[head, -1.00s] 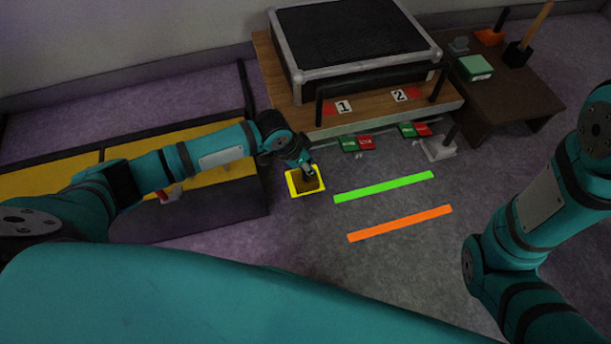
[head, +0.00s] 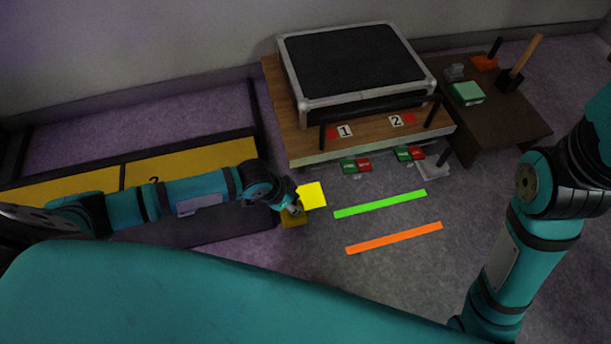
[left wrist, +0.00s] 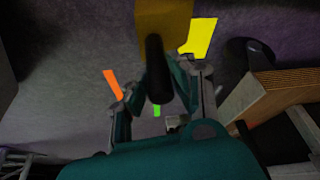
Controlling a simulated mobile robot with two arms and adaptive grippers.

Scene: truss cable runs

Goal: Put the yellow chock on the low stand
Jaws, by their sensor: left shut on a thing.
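The yellow chock (head: 293,220) hangs in my left gripper (head: 293,208), off the floor as far as I can tell, partly hidden by the gripper in the head view. In the left wrist view the chock (left wrist: 165,18) shows with its black handle (left wrist: 159,72) between the fingers of my left gripper (left wrist: 160,88). A dark brown low table (head: 510,125) stands at the right. A low dark bench with yellow panels (head: 205,157) is at the left. Their looks alone do not tell me which is the low stand. My right gripper is out of view.
A bare yellow square (head: 312,195) lies beside the chock. Green (head: 380,204) and orange (head: 394,238) strips mark the open floor. A wooden platform (head: 290,120) carries a black case (head: 355,60). A green box (head: 467,93) and tools occupy the brown table.

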